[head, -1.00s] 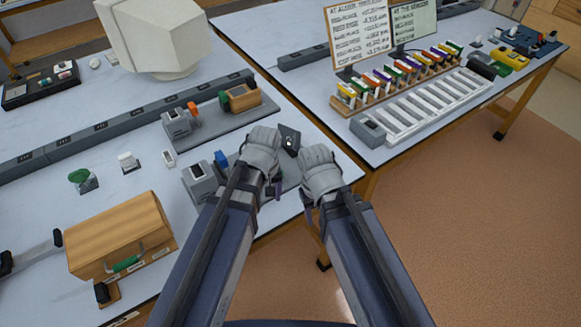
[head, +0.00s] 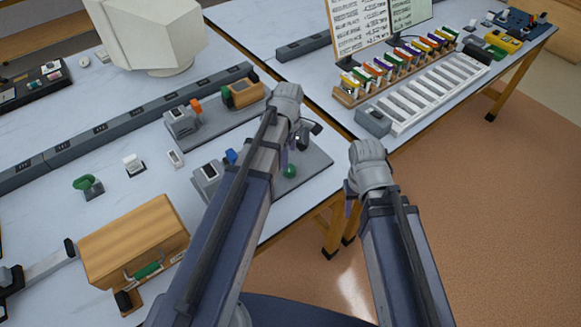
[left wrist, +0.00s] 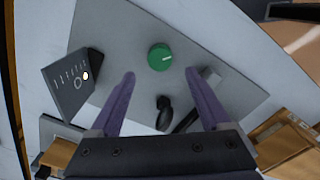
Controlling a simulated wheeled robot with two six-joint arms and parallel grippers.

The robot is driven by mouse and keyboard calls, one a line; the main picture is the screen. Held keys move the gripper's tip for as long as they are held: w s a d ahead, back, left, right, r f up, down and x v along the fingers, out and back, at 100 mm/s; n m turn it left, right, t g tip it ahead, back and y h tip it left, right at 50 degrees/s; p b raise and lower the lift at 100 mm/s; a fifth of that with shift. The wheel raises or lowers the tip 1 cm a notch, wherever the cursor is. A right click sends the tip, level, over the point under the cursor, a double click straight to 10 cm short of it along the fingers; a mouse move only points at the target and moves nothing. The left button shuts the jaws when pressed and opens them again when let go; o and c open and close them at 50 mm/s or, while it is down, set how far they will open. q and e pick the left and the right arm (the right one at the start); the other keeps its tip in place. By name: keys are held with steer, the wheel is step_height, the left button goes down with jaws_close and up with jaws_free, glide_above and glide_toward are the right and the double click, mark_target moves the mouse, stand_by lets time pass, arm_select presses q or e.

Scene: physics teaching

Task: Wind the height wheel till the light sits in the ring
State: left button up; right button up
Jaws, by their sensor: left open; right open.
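A green round wheel with a white mark (left wrist: 160,57) stands on a grey base plate (left wrist: 125,30) in the left wrist view. The wheel also shows in the head view (head: 289,171). A dark panel (left wrist: 62,92) at the left of the wrist view bears a small ring and a bright light spot; the spot sits up and right of the ring, not centred in it. My left gripper (left wrist: 166,82) is open above the plate, its fingers pointing toward the wheel without touching it. My right gripper (head: 349,200) is open and empty, off the table's edge.
A black knob-like part (left wrist: 164,112) stands between my left fingers' bases. A wooden case (head: 135,240) lies front left. A second table with a card rack (head: 385,75) stands at right.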

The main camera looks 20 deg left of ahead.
mark_target(289, 170)
arm_select(q)
step_height(289, 170, down, 7)
steer(key=b, duration=0.7)
steer(key=shift+f, duration=0.2)
steer(key=shift+c, duration=0.3)
jaws_close()
steer(key=shift+m, duration=0.4)
